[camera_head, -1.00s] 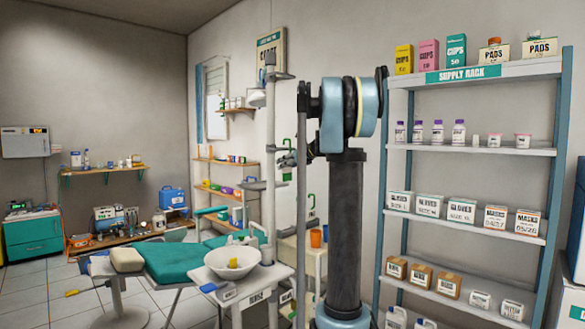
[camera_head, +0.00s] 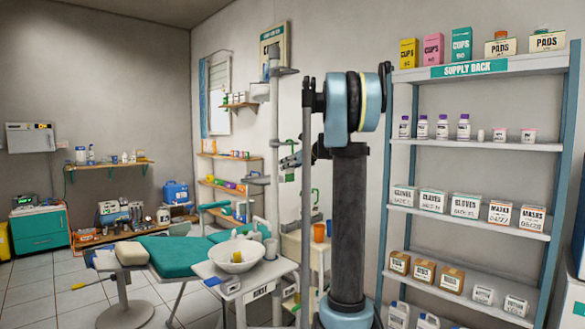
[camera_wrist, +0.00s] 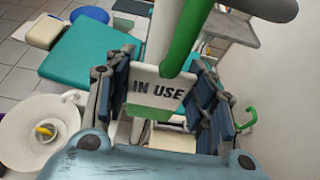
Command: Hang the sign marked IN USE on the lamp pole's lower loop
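The IN USE sign (camera_wrist: 157,91) is a white plate with dark letters and a green lower edge, upright between the fingers of my gripper (camera_wrist: 163,95) in the wrist view. Both blue finger pads lie against its side edges. In the head view my gripper (camera_head: 291,160) is small, left of my arm and just right of the lamp pole (camera_head: 273,120). The pole carries grey side brackets, the lower one (camera_head: 256,180) near gripper height. The sign's lettering is unreadable there.
A white basin (camera_head: 234,256) on a side stand and a teal dental chair (camera_head: 180,254) lie left of and below the pole. A small cart with an orange cup (camera_head: 319,232) stands behind my arm. A supply rack (camera_head: 475,145) fills the right.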

